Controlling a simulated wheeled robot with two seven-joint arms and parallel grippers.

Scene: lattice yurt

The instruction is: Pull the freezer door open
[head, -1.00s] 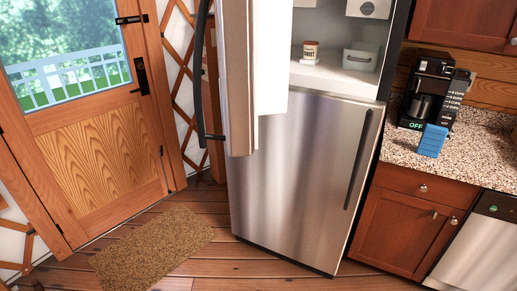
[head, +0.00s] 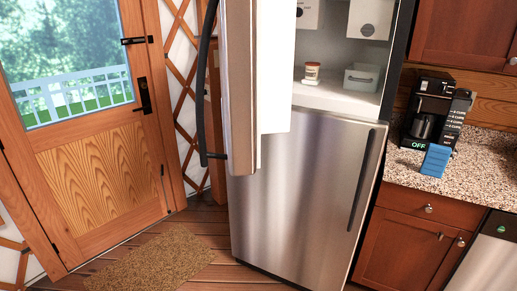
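The tall steel fridge-freezer stands in the middle of the head view. Its upper door (head: 240,90) is swung wide open to the left, seen nearly edge-on, with a dark curved handle (head: 203,95) on its outer side. The lower steel door (head: 300,195) is shut flush, with a long dark vertical handle (head: 364,180) near its right edge. Which of the two is the freezer door is not marked. Neither of my grippers is in view, and nothing touches either handle.
Inside the upper compartment are a small jar (head: 312,72), a grey bin (head: 361,78) and white boxes. A counter (head: 482,165) with a coffee maker (head: 426,112) and blue object (head: 436,160) stands right. A wooden door (head: 95,180) and mat (head: 150,262) are left; floorboards before the fridge look clear.

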